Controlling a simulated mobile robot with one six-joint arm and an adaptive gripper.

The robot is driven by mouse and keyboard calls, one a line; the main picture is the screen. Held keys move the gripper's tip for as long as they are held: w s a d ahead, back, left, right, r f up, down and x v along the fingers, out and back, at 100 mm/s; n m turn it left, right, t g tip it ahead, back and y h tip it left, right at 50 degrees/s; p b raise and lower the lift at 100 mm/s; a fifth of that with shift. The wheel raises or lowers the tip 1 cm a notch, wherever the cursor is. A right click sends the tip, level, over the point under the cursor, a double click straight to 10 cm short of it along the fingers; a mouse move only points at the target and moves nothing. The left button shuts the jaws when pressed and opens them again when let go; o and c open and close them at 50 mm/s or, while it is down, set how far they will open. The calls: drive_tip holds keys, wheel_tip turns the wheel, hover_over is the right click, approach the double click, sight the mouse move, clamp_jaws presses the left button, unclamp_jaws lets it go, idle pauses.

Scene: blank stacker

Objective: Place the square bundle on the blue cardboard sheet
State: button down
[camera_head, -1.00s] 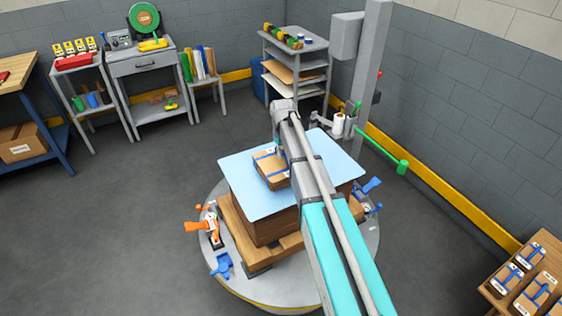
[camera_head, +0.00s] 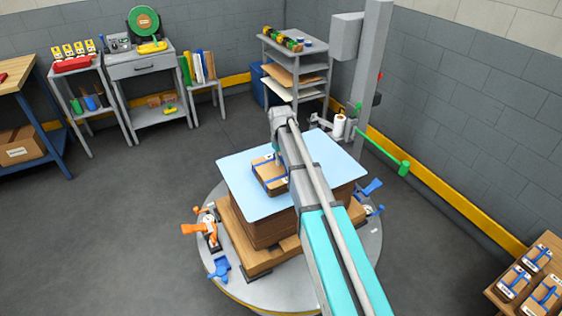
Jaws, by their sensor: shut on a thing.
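The square bundle (camera_head: 267,177) is a brown cardboard block with blue straps and a white label. It is at the middle of the light blue cardboard sheet (camera_head: 244,203), at or just above its surface; I cannot tell if it touches. The sheet lies flat on a brown stack on a pallet. My gripper (camera_head: 281,163) is shut on the bundle from the right side, its fingers mostly hidden by my arm.
The pallet (camera_head: 233,233) sits on a round grey turntable (camera_head: 222,285) with orange and blue clamps around it. A grey post (camera_head: 367,75) with a green bar (camera_head: 380,150) stands behind. More strapped bundles (camera_head: 513,283) lie on a wooden table at right. The floor at left is clear.

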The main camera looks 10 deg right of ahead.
drive_tip(key=shift+f, duration=0.15)
drive_tip(key=c, duration=0.7)
unclamp_jaws()
wheel_tip(320, 180, up, 12)
drive_tip(key=p, duration=1.2)
drive_tip(key=shift+r, duration=0.2)
drive_tip(key=s+m, duration=0.1)
drive_tip(key=s, duration=0.8)
drive_tip(key=s+d+m, duration=0.1)
drive_tip(key=s, duration=0.7)
drive_tip(key=s+m, duration=0.1)
drive_tip(key=s, duration=0.8)
drive_tip(key=shift+s+d+m, duration=0.3)
drive_tip(key=shift+s+d, duration=0.05)
